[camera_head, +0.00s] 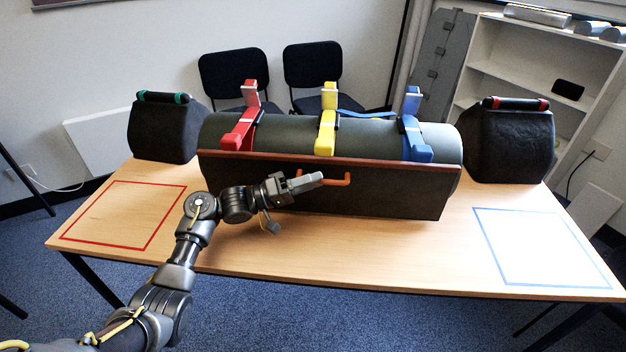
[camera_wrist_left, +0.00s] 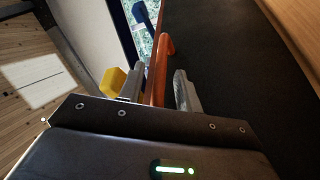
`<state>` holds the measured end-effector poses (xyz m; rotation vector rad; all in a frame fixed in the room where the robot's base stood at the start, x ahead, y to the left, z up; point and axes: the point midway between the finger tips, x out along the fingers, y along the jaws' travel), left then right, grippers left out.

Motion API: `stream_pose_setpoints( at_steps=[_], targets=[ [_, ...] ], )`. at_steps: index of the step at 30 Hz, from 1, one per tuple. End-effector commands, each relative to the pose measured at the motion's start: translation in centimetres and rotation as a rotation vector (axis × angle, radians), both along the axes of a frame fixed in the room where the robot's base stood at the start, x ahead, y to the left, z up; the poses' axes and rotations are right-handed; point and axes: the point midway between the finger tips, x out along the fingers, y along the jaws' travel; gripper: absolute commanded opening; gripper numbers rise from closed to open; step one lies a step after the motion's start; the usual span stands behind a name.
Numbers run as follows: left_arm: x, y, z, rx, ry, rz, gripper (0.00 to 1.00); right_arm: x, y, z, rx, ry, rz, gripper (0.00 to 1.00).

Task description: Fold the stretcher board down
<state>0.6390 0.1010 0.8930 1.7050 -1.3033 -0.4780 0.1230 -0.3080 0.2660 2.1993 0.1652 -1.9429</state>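The stretcher board (camera_head: 390,202) is a long dark panel with a reddish-brown top edge. It stands raised along the front of the green roll (camera_head: 285,133). An orange handle (camera_head: 340,181) sticks out from the board near its top edge. My left gripper (camera_head: 318,180) is at this handle, in front of the board. In the left wrist view, the orange handle (camera_wrist_left: 158,75) lies between the two grey fingers of the left gripper (camera_wrist_left: 159,90), with a gap visible on each side. The gripper is open around it. My right gripper is not in view.
Red (camera_head: 240,128), yellow (camera_head: 326,128) and blue (camera_head: 413,132) straps cross the roll. Dark bags stand at the table's left (camera_head: 163,130) and right (camera_head: 510,142) ends. A red outline (camera_head: 122,183) and a blue outline (camera_head: 540,245) mark free areas of the wooden table (camera_head: 235,255).

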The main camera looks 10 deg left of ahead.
Motion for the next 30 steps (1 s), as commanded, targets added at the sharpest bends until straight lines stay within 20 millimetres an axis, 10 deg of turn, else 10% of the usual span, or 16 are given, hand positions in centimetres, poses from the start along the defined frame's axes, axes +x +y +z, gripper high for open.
stream_pose_setpoints(
  at_steps=[11, 19, 30],
  targets=[
    [0.22, -0.54, 0.15, 0.001, -0.001, -0.001, 0.34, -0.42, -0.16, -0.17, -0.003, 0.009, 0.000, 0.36],
    [0.21, -0.51, 0.14, 0.000, -0.001, 0.000, 0.00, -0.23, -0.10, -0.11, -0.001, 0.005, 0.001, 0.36],
    [0.08, -0.48, 0.13, 0.001, 0.000, 0.001, 0.00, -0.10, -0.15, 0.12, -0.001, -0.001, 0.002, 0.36]
  ],
)
